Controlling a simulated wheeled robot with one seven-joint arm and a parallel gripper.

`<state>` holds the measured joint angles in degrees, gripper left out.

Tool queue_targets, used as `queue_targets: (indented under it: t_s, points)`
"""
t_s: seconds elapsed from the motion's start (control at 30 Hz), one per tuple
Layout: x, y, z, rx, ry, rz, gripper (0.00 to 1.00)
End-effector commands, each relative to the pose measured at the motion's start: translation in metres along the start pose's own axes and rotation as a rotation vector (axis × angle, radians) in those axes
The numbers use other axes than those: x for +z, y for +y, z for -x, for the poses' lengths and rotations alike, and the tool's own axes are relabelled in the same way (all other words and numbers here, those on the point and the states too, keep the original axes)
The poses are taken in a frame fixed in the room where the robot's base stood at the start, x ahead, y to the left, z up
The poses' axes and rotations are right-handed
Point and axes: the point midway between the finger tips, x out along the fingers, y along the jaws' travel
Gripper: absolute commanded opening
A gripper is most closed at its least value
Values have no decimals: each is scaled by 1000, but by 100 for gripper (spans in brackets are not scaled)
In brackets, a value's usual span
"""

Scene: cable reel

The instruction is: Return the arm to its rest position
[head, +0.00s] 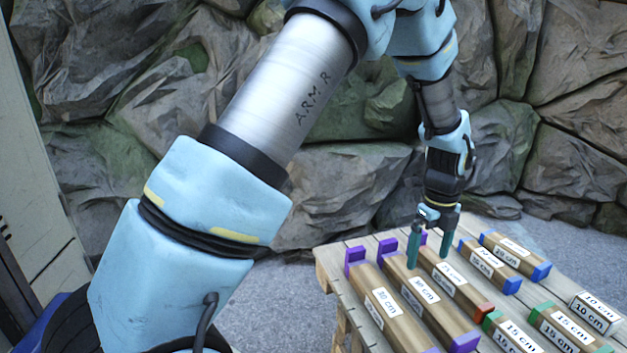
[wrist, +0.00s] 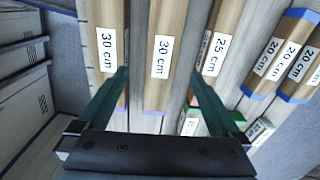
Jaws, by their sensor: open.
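My gripper (head: 430,248) hangs pointing down over the back part of a wooden pallet (head: 335,278). Its two green fingers are apart with nothing held between them. In the wrist view the open fingers (wrist: 158,95) reach over a block labelled 30 cm (wrist: 157,85), which shows between them. I cannot tell how far above the blocks the fingertips are. My arm runs from the lower left, up across the head view, and down to the gripper.
The pallet carries several labelled wooden blocks with coloured ends, such as a 30 cm block (head: 382,305) with purple ends and a 10 cm block (head: 594,313). A rock wall (head: 350,185) stands behind. Grey ground (head: 285,300) left of the pallet is clear. Pale panels (wrist: 22,75) show left in the wrist view.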

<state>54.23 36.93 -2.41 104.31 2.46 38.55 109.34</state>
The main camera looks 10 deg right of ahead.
Motion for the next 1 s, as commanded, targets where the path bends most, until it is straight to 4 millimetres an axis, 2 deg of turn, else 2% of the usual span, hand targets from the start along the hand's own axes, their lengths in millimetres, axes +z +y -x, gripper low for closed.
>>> queue_targets:
  t_s: [0.07, 0.17, 0.3, 0.43, 0.6, 0.7, 0.83, 1.0]
  points:
    - [18, 16, 14, -6, -4, 115, 100]
    - [49, 53, 39, -19, -8, 387, 100]
    - [93, 129, 78, -47, -12, 910, 100]
    - [116, 205, 110, -75, -12, 1410, 100]
    - [119, 299, 143, -121, -1, 2051, 100]
    - [112, 342, 156, -148, 9, 2370, 100]
    - [100, 377, 164, -175, 22, 2658, 100]
    - [93, 394, 166, -190, 32, 2812, 100]
